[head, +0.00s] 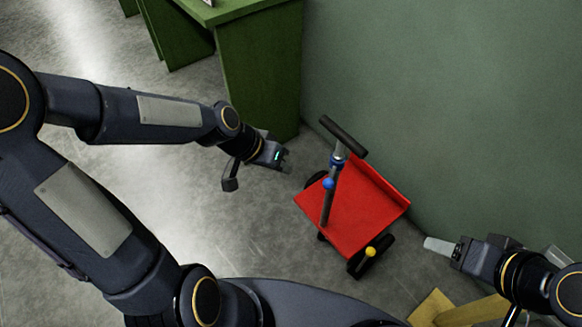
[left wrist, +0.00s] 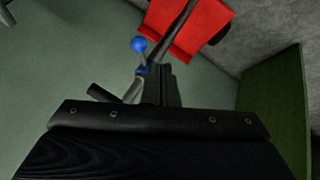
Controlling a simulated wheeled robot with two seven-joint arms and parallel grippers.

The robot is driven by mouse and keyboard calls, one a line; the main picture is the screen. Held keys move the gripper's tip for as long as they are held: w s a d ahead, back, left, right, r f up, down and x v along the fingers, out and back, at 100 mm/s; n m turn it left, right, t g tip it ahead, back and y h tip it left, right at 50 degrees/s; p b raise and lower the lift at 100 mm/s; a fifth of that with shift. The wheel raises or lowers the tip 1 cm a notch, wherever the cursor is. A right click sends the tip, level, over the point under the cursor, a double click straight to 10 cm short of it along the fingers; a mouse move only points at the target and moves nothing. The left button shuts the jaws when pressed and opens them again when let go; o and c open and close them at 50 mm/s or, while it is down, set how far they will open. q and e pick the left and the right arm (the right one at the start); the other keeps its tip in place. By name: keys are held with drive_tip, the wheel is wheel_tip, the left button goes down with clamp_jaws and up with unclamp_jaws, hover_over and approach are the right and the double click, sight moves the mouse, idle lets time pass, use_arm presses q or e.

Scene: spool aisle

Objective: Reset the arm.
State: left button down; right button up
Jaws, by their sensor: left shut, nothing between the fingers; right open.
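My left arm reaches in from the left in the head view. Its gripper (head: 284,160) is shut and empty, in the air just left of a red cart's upright handle. In the left wrist view the left gripper (left wrist: 163,72) is at the middle, with the red cart beyond it. My right gripper (head: 440,247) is at the lower right in the head view, open, to the right of the cart and close to the wall. The pale piece at its tip is too small to make out clearly.
The red cart (head: 365,205) stands on the grey floor with a dark handle bar, blue parts and a yellow knob. It also shows in the left wrist view (left wrist: 203,27). A green cabinet (head: 260,65) stands behind, against the green wall (head: 450,100). Floor at left is clear.

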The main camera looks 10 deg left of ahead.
use_arm(q)
drive_tip(key=shift+s+a+r, duration=0.2)
drive_tip(key=shift+s+r, duration=0.05)
drive_tip(key=shift+r, duration=0.2)
drive_tip(key=shift+a, duration=0.1)
drive_tip(key=s+a+r+n+t+y, duration=0.1)
drive_tip(key=s+a+r+n, duration=0.2)
drive_tip(key=s, duration=0.5)
drive_tip(key=s+a+r+n+t+y, duration=0.1)
drive_tip(key=s+a+r+n, duration=0.1)
drive_tip(key=s+a+r, duration=0.35)
wheel_tip(320, 180, up, 16)
drive_tip(key=s+d+p, duration=0.1)
drive_tip(key=s+p, duration=0.1)
drive_tip(key=p, duration=1.4)
drive_tip(key=shift+d, duration=0.3)
drive_tip(key=shift+s, duration=0.1)
